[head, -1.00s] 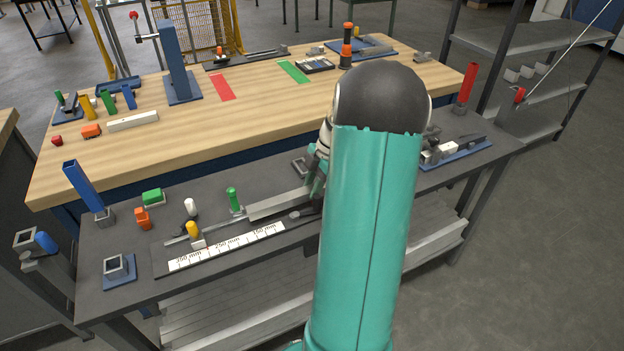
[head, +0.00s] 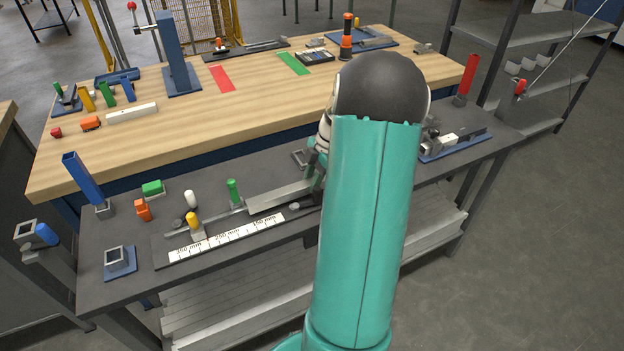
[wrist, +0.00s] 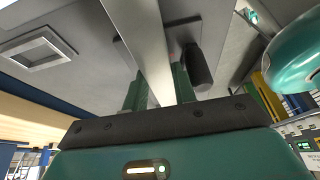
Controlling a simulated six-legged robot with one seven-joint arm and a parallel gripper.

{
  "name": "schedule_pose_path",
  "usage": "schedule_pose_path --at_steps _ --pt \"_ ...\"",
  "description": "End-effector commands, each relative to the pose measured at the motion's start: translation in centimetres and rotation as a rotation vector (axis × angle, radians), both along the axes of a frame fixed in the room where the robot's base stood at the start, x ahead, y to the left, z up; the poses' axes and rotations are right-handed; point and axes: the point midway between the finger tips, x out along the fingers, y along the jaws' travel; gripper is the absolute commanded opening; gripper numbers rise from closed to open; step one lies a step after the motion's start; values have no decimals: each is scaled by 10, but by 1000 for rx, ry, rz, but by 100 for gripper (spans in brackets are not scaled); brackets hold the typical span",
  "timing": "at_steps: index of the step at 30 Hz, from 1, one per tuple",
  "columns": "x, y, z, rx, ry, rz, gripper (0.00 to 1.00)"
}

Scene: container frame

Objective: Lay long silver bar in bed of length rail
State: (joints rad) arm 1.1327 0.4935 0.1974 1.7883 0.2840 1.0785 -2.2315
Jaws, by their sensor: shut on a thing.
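The long silver bar (head: 280,197) is held by my gripper and runs out to the left, over or along the back edge of the length rail. My gripper (wrist: 158,92) is shut on the bar, which passes between its two green fingers in the wrist view (wrist: 147,35). In the head view my arm largely hides the gripper. The length rail (head: 228,240) lies on the dark grey bench, with a white millimetre scale along its front. A yellow-topped slider (head: 194,226) stands near its left part. I cannot tell whether the bar touches the bed.
A green peg (head: 233,191) and a white peg (head: 190,199) stand behind the rail. An orange block (head: 143,210), a green block (head: 153,188), a blue post (head: 83,178) and a square socket (head: 118,260) are to the left. A wooden table (head: 190,120) stands behind.

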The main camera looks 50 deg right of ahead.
Motion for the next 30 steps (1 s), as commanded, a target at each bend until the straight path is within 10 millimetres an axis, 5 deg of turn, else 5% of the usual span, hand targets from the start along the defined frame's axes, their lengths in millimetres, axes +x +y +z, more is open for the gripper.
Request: schedule_pose_path --at_steps 30 --pt "0 0 -12 0 0 0 0"
